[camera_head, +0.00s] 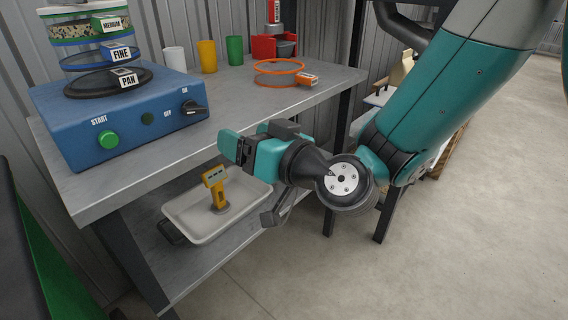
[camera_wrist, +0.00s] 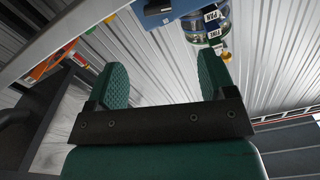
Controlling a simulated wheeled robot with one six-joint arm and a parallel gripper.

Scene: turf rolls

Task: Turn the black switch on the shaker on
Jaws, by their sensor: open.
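The shaker (camera_head: 130,118) is a blue box on the left of the grey table, with a stack of sieves labelled MEDIUM, FINE and PAN on top. Its black switch (camera_head: 194,107) sits on the right of the front face, by the ON and OFF labels. A green START button (camera_head: 108,140) is at the left. My gripper (camera_head: 236,147) is in front of the table edge, right of and below the switch, apart from it. In the wrist view my gripper (camera_wrist: 165,85) is open and empty, and the shaker (camera_wrist: 172,10) shows upside down at the top, with the black switch (camera_wrist: 158,8).
An orange ring (camera_head: 279,72) and a red device (camera_head: 274,46) are at the table's back right. A tray (camera_head: 190,232) with a yellow handled tool (camera_head: 216,187) lies on the lower shelf.

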